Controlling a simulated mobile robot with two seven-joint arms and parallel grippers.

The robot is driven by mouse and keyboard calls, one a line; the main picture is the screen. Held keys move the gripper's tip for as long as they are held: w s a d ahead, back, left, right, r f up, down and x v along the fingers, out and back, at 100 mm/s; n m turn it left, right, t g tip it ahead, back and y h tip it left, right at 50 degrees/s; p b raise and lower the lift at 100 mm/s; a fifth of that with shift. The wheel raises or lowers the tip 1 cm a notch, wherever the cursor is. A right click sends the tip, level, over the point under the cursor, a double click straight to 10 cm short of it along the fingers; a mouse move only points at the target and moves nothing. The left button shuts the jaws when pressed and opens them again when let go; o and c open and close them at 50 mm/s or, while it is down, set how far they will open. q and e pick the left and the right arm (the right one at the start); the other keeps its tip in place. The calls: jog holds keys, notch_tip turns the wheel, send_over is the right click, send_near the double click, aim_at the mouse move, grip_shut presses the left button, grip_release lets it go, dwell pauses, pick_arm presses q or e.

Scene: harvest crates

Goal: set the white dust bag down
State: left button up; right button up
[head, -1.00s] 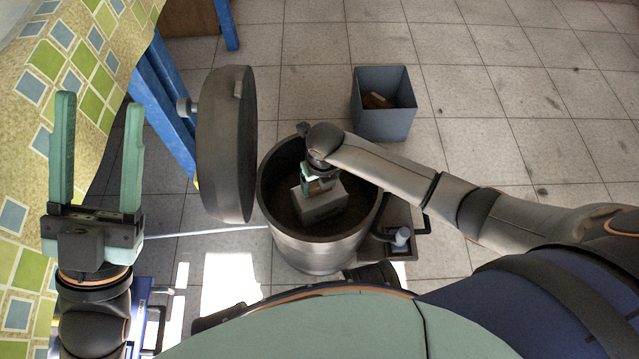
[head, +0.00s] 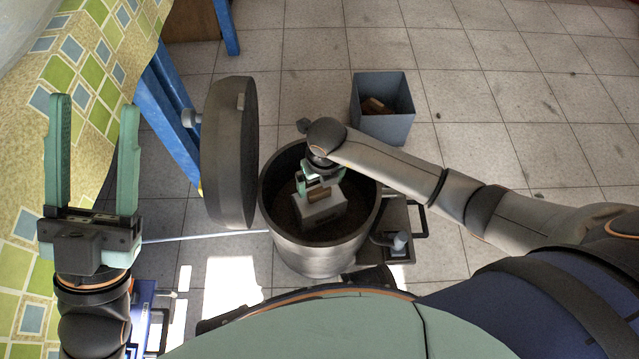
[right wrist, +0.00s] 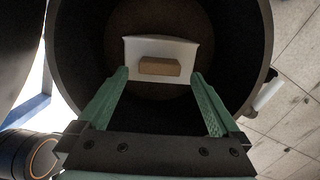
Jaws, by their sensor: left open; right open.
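The white dust bag (head: 322,211) lies inside the round metal drum (head: 318,253). It has a brown block-like part on its top face. The right wrist view shows the bag (right wrist: 189,50) with its brown part (right wrist: 159,67) between and beyond my open fingers. My right gripper (head: 319,187) reaches down into the drum, its fingers (right wrist: 162,95) apart on either side and not closed on the bag. Whether the fingertips touch the bag I cannot tell. My left gripper (head: 95,105) is open and empty at the left, over the table edge.
The drum's round lid (head: 229,150) stands upright at its left. A blue-grey bin (head: 382,125) with brown items stands behind to the right. A table with a checked cloth (head: 80,70) and blue legs is at the left. The tiled floor at right is clear.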

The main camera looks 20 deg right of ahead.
pick_arm(q)
jog(key=r, duration=0.1)
jog(key=r+p, duration=0.2)
jog(key=shift+s+a+r, duration=0.1)
jog(key=shift+a+r, duration=0.15)
jog(key=shift+r, duration=0.05)
pick_arm(e)
notch_tip(320, 180, up, 7)
jog(key=shift+s+r, duration=0.2)
jog(key=shift+s, duration=0.25)
